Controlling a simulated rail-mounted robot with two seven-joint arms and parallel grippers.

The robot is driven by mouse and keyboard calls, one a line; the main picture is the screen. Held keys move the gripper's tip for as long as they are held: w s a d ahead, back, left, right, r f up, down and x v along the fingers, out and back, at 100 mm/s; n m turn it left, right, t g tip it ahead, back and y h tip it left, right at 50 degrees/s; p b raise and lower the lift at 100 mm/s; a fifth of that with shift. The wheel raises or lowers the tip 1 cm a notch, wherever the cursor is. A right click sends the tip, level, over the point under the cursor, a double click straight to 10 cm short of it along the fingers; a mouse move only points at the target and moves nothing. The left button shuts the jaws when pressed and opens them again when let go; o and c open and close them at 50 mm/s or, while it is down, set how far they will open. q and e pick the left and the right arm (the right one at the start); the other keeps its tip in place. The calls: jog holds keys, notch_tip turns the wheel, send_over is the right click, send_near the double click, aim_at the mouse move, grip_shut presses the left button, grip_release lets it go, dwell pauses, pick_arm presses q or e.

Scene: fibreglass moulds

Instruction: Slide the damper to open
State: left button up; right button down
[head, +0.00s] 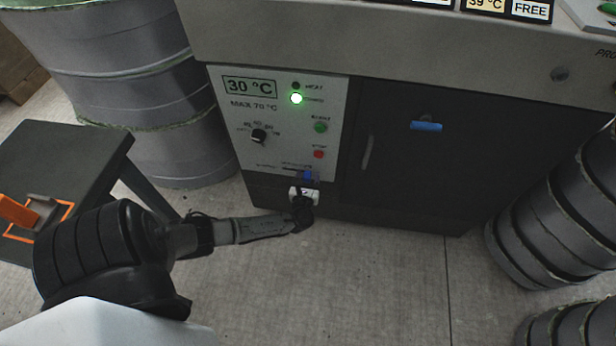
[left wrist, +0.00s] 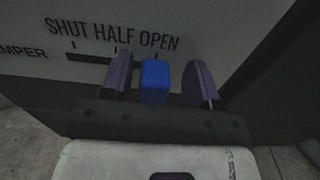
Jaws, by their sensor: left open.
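The damper's blue slider knob (left wrist: 155,82) sits below a printed scale reading SHUT, HALF, OPEN on the white control panel (head: 283,120). In the left wrist view the knob is under the right part of the scale, near the OPEN word. My left gripper (left wrist: 160,80) is open, with one purple-grey finger on each side of the knob. A gap shows on both sides; the right one looks wider. In the head view the left gripper (head: 307,180) is at the bottom of the panel, around the small blue knob (head: 308,174). My right gripper is not in view.
The panel also carries a 30 °C display (head: 250,86), a black dial (head: 259,135), a green button (head: 320,127) and a red button (head: 318,154). A dark door (head: 400,150) is to the right. Grey drums (head: 150,90) stand left and right; a dark stool (head: 60,160) stands at left.

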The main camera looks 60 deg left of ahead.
pick_arm(q)
jog(key=p+v, duration=0.5)
jog(key=v, duration=0.9)
jog(key=shift+w+a, duration=0.1)
dwell(0.4)
